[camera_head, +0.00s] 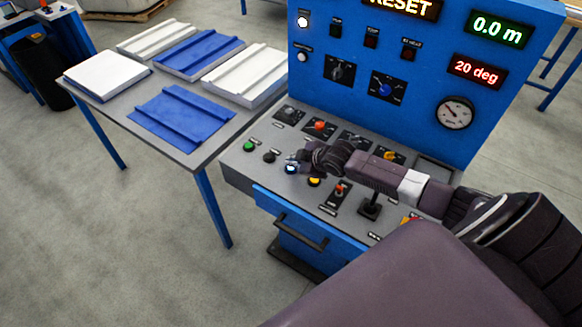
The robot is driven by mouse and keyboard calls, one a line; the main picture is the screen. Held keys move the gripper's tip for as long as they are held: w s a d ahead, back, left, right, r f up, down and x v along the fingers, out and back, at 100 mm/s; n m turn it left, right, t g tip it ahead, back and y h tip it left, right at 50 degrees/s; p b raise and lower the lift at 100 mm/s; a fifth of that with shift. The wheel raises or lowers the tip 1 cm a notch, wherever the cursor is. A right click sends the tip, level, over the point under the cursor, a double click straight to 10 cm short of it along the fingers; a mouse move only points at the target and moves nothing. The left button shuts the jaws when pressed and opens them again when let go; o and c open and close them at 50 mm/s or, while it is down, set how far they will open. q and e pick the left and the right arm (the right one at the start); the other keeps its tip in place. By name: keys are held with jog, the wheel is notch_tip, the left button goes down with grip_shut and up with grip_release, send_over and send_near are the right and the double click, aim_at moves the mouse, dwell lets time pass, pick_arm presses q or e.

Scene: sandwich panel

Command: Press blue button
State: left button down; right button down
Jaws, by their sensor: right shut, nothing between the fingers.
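The blue button (291,169) is on the sloped grey control panel (237,170), in the front row between a black button and an orange button. It appears lit and partly covered by my right gripper. My right gripper (298,160) reaches in from the right, with its shut, empty fingertips at the blue button's upper edge. I cannot tell whether they touch it or hover just above. My left gripper is not in view.
A green button (249,146), black button (269,157) and orange button (314,181) sit close by. A black joystick (370,207) stands under my right arm. The upright blue panel (420,60) rises behind. A table (190,155) with white and blue panels stands left.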

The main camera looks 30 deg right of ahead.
aim_at(292, 169)
jog(key=shift+f, duration=0.35)
jog(key=shift+f+b, duration=0.35)
jog(key=shift+f, duration=0.15)
dwell(0.6)
jog(key=shift+r, duration=0.1)
jog(key=shift+r+p, duration=0.75)
jog(key=shift+p, duration=0.15)
notch_tip(292, 169, up, 5)
jog(key=p, duration=0.5)
jog(key=shift+r, duration=0.15)
dwell(0.5)
